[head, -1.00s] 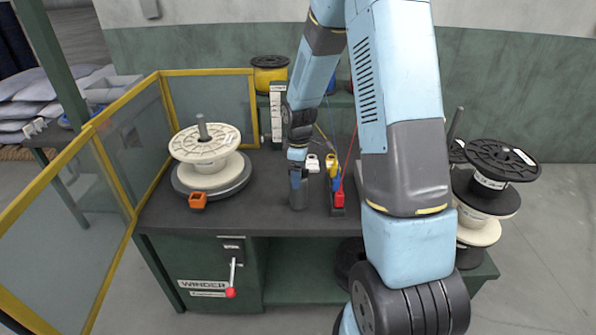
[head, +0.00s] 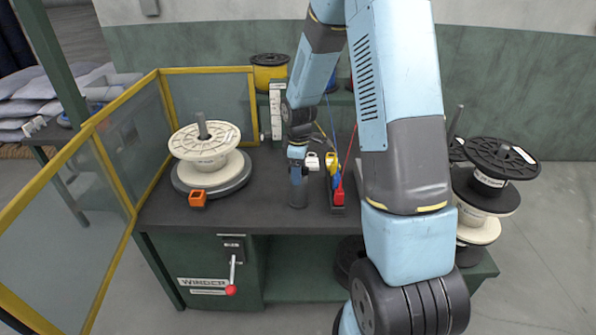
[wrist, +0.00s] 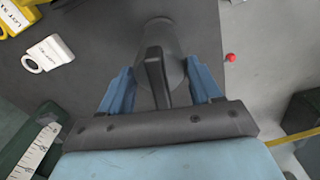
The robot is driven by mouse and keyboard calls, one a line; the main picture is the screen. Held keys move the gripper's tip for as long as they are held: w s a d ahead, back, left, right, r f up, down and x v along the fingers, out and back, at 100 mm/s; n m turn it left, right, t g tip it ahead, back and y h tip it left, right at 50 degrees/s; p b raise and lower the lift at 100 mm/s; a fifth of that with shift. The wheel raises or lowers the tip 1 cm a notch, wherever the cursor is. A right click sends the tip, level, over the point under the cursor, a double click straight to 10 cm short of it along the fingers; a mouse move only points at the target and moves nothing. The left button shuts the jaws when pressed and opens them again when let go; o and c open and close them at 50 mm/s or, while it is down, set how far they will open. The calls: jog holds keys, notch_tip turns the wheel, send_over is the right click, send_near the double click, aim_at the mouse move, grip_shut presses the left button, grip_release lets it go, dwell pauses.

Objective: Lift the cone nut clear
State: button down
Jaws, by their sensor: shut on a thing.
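The cone nut (head: 298,198) is a dark grey, round piece at the front middle of the dark bench top. It also shows in the wrist view (wrist: 155,72), with a raised dark bar pointing towards my palm. My gripper (head: 298,178) is over it, pointing down, its blue fingers shut on its sides. The nut's lower end looks to be at or just above the bench; I cannot tell whether it touches.
A cream spool (head: 203,150) stands on a round base at the left, with an orange block (head: 198,198) before it. White, yellow and red lockout pieces (head: 338,195) are close on the right. Yellow-framed guard panels (head: 130,130) edge the left and back.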

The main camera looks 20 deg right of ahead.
jog(key=shift+r, duration=0.15)
dwell(0.5)
jog(key=shift+r, duration=3.1)
